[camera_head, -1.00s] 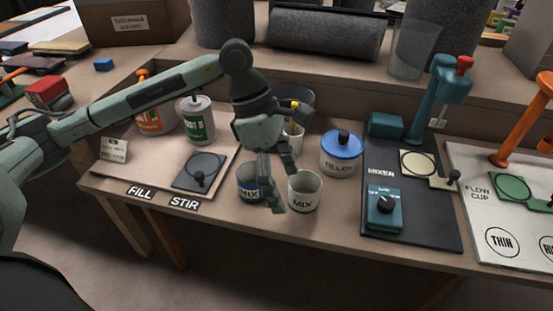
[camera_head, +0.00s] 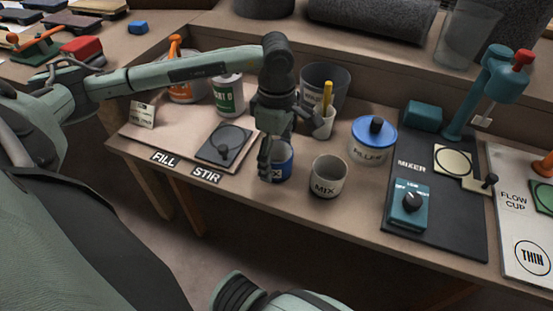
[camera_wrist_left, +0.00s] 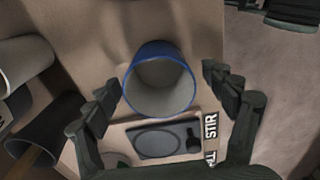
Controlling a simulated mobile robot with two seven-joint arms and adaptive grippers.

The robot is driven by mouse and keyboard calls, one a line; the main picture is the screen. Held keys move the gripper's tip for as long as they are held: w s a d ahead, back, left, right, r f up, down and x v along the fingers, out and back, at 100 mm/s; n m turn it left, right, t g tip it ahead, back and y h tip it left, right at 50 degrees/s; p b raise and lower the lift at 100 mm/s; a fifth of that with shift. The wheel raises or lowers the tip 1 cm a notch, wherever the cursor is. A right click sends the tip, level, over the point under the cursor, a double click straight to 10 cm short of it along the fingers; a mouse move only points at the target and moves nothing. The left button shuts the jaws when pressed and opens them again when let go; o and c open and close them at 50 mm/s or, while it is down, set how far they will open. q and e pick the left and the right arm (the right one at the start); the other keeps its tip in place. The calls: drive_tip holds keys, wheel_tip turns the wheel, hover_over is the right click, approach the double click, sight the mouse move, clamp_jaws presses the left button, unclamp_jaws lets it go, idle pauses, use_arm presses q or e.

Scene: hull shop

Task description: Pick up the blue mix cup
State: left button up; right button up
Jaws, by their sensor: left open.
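The blue mix cup (camera_head: 284,163) stands upright on the bench, partly hidden behind a finger of my left gripper (camera_head: 285,148). In the left wrist view the cup (camera_wrist_left: 160,85) shows its blue rim and a pale, empty-looking inside. My left gripper (camera_wrist_left: 165,92) is open, with one finger on each side of the cup in that view. I cannot tell whether either finger touches it. My right gripper is not clearly in view.
A white MIX cup (camera_head: 327,178) stands close on the right. A white cup with a yellow stick (camera_head: 325,120) and a grey container (camera_head: 340,80) stand behind. The stir pad (camera_head: 224,145) lies left; the blue-lidded filler jar (camera_head: 373,140) stands right. The bench's front edge is near.

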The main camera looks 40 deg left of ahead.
use_arm(q)
drive_tip(key=c, duration=1.3)
drive_tip(key=shift+o, duration=0.2)
drive_tip(key=shift+r, duration=0.1)
